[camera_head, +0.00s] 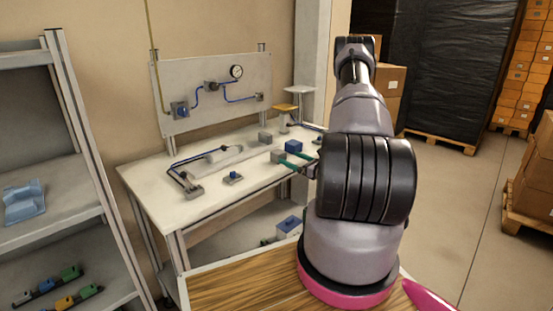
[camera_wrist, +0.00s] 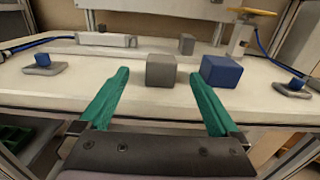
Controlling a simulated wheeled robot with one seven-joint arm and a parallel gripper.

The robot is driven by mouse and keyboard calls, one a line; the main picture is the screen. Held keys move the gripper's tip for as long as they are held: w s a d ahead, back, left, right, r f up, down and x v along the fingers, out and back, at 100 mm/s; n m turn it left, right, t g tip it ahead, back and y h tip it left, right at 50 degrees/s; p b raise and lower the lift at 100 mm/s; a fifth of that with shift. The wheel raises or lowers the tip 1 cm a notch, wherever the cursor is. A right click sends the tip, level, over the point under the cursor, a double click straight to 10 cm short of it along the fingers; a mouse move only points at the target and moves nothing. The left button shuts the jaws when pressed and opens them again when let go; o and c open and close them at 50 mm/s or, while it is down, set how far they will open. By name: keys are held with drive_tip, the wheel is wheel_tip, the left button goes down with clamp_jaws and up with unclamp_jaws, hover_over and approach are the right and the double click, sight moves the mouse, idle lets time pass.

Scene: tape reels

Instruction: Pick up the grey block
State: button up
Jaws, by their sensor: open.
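A grey block (camera_head: 278,157) sits on the white workbench (camera_head: 165,205) near its front edge. In the wrist view the grey block (camera_wrist: 160,70) shows between my two green fingers, just beyond or level with their tips; I cannot tell which. My gripper (camera_head: 289,157) is open and empty, and it also shows in the wrist view (camera_wrist: 159,76). A blue block (camera_head: 293,146) stands right of the grey one, close to my right fingertip in the wrist view (camera_wrist: 221,71). A second grey block (camera_head: 265,138) stands farther back, also in the wrist view (camera_wrist: 186,44).
A small blue-topped fixture (camera_head: 233,177) lies left on the bench, and a blue-hosed grey device (camera_head: 205,160) lies behind it. A yellow-topped stand (camera_head: 285,110) is at the back right. A panel with a gauge (camera_head: 237,72) rises behind. A shelf (camera_head: 50,190) stands left.

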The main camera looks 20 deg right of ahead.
sight(283, 154)
drive_tip(key=x, duration=0.8)
drive_tip(key=shift+d, duration=0.15)
clamp_jaws()
